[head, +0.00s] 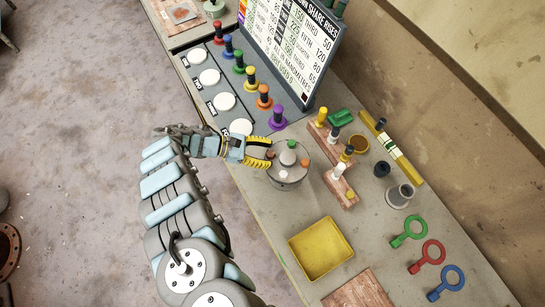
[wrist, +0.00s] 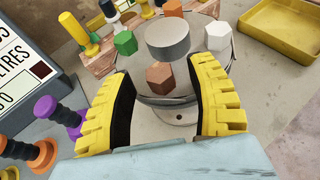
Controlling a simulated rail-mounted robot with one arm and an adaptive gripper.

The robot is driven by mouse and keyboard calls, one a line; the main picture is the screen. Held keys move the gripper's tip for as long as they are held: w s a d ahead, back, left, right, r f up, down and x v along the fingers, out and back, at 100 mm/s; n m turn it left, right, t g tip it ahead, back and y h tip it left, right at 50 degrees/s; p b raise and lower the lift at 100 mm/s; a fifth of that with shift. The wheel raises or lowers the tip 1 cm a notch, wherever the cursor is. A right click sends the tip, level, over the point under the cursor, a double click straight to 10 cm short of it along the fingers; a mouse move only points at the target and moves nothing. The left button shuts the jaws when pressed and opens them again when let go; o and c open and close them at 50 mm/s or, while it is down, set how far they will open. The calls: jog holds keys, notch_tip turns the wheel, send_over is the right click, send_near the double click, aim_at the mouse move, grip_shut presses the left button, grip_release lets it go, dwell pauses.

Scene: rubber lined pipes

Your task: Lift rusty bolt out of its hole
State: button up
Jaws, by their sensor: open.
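The rusty bolt shows as a brown hexagonal head (wrist: 160,76) on the near side of a round grey flange (wrist: 170,110). Its shank is hidden. In the head view the same flange (head: 288,177) stands on the bench at the tip of my arm. My gripper (wrist: 163,72) is open, with one yellow ridged finger on each side of the rusty bolt and visible gaps between. It also shows in the head view (head: 269,154). A green bolt head (wrist: 125,41) and an orange bolt head (wrist: 218,36) sit on the flange around a grey central cylinder (wrist: 168,39).
A yellow tray (head: 320,249) lies nearer on the bench. Wooden blocks with coloured pegs (head: 338,182) stand right of the flange. Coloured knobs (head: 264,97) and a sign board (head: 290,45) are behind it. Ring-ended tools (head: 410,232) lie at right.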

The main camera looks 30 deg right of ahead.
jog(key=shift+s+d+f, duration=0.15)
jog(key=shift+s+d, duration=0.05)
jog(key=shift+d, duration=0.15)
jog(key=shift+w, duration=0.1)
grip_shut()
